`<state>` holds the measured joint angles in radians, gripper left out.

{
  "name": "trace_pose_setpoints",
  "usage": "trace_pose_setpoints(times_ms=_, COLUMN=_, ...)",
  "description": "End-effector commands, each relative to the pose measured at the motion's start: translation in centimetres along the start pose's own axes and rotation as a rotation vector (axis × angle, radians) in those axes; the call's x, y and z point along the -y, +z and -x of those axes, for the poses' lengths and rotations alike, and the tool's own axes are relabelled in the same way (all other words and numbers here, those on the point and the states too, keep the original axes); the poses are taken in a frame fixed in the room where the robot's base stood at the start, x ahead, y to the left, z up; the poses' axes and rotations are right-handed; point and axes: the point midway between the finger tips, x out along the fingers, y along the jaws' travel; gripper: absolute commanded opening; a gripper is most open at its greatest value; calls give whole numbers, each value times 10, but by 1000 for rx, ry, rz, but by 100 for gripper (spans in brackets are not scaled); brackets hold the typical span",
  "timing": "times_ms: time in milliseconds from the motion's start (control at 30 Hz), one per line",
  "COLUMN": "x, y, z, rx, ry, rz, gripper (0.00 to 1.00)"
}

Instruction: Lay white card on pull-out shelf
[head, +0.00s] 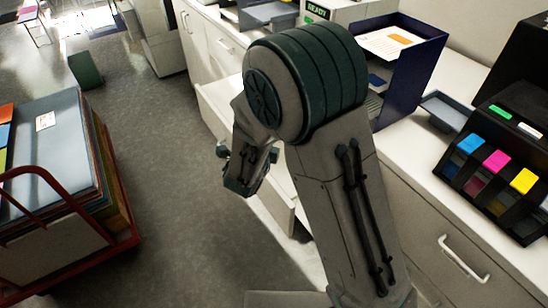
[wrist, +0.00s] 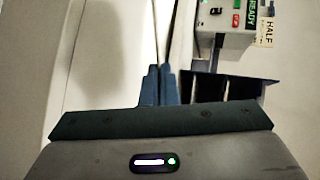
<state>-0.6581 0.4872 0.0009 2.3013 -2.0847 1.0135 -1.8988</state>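My gripper (head: 243,170) hangs low in front of the white cabinets, beside a white pulled-out drawer or shelf (head: 214,98) that is partly hidden by my arm. In the wrist view the two dark blue fingers of my gripper (wrist: 158,84) stand side by side, pressed close together. I see no card clearly between them. A pale strip runs up beyond the fingertips, and I cannot tell what it is. I cannot make out the white card for certain in either view.
A dark blue paper tray (head: 420,62) stands on the counter. A black rack with coloured cartridges (head: 492,170) is at right. A red-framed cart (head: 68,262) with large boards stands at left. A dark green bin (head: 85,70) is farther back. The grey floor between is clear.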

Motion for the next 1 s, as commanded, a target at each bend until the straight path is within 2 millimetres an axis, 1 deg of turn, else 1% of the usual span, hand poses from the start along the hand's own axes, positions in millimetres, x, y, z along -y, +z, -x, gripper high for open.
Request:
trace_pose_setpoints(times_ms=33, x=-12, y=0, z=-5, rx=0, ry=0, rz=1, gripper=0)
trace_pose_setpoints(times_ms=100, x=-21, y=0, z=-8, rx=0, ry=0, rz=1, gripper=0)
trace_pose_setpoints(times_ms=300, x=-44, y=0, z=-16, rx=0, ry=1, rz=1, gripper=0)
trace_pose_setpoints(times_ms=400, x=-50, y=0, z=-19, rx=1, ry=0, rz=1, gripper=0)
trace_pose_setpoints(times_ms=733, x=-51, y=0, z=-20, rx=0, ry=0, rz=0, gripper=0)
trace_pose_setpoints(times_ms=767, x=-51, y=0, z=-20, rx=0, ry=0, rz=0, gripper=6)
trace_pose_setpoints(times_ms=800, x=-52, y=0, z=-20, rx=0, ry=0, rz=0, gripper=15)
trace_pose_setpoints(times_ms=1000, x=-52, y=0, z=-20, rx=0, ry=0, rz=0, gripper=15)
